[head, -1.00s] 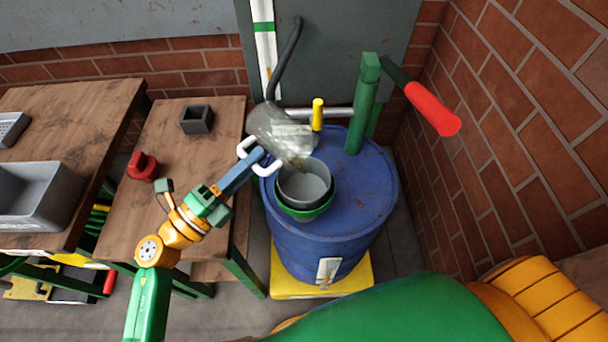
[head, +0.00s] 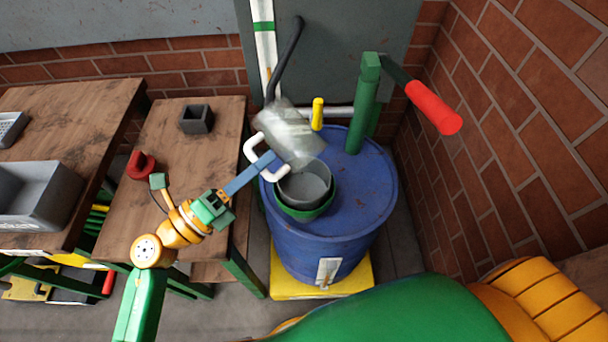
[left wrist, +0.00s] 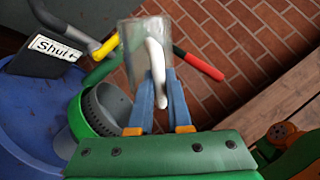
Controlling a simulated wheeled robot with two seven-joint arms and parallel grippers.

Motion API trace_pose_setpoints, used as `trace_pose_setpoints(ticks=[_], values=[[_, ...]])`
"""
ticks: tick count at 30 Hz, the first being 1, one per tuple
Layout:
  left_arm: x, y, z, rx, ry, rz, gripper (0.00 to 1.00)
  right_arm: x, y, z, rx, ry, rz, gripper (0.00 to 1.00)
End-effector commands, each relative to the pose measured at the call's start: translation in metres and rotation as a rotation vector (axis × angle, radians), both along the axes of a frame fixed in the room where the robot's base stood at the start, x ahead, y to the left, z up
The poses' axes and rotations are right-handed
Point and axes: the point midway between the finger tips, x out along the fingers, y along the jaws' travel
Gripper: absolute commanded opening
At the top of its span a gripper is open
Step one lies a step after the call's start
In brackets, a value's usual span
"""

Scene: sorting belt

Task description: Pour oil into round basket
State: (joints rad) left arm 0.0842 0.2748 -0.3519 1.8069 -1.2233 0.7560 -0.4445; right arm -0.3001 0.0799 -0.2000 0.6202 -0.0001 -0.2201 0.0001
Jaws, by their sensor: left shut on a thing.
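My left gripper (head: 265,162) is shut on the white handle of a clear jug (head: 291,136). The jug is held tilted above the drum, at the upper left of the round basket. In the left wrist view the gripper (left wrist: 158,88) pinches the handle below the see-through jug (left wrist: 133,50). The grey round basket (head: 307,181) sits in a green funnel (head: 306,213) on top of a blue drum (head: 372,190). The left wrist view shows the basket (left wrist: 108,105) with small holes in its wall. I cannot make out an oil stream. My right gripper is out of view.
A green hand pump (head: 362,105) with a red-gripped handle (head: 433,108) stands behind the basket. A small table (head: 165,220) at left holds a dark square container (head: 196,119) and a red part (head: 141,166). A brick wall is at right.

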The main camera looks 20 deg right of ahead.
Motion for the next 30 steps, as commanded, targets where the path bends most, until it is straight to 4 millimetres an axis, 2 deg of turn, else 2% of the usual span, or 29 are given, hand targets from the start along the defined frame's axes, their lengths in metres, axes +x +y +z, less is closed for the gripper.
trace_pose_setpoints(ticks=[9,30], values=[[-0.0068,-0.0037,0.0024,0.055,-0.107,-0.004,0.0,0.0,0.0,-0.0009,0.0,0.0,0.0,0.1],[-0.0104,-0.0056,0.0032,0.083,-0.168,-0.009,0.0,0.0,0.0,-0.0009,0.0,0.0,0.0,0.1]])
